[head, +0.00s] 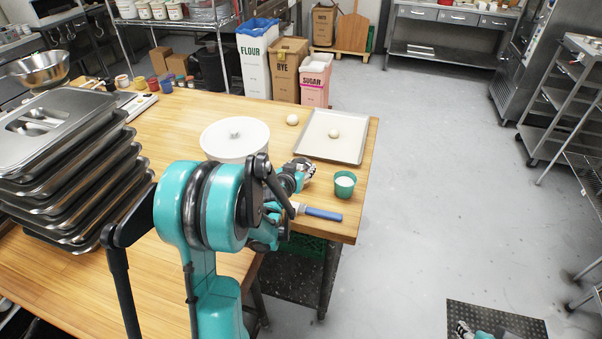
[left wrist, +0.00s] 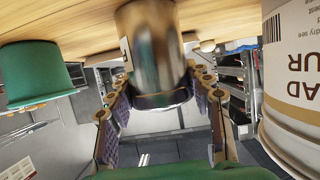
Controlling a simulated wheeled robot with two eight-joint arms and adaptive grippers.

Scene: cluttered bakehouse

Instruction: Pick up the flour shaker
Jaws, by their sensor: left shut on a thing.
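The flour shaker (left wrist: 150,45) is a shiny metal cylinder in the left wrist view, between the two fingers of my left gripper (left wrist: 160,90). The fingers are shut on its sides. In the head view my left gripper (head: 297,180) is over the right part of the wooden table, and my arm hides most of the shaker there. I cannot tell whether the shaker touches the table. My right gripper (head: 464,328) barely shows at the bottom right of the head view, away from the table; its jaws are too small to read.
A green cup (head: 345,184) with white contents stands close to the right of my left gripper. A blue-handled tool (head: 322,214) lies at the table edge. A white-lidded tub (head: 236,133) stands behind. A tray (head: 350,153) holds a dough ball. Stacked pans (head: 66,190) fill the left.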

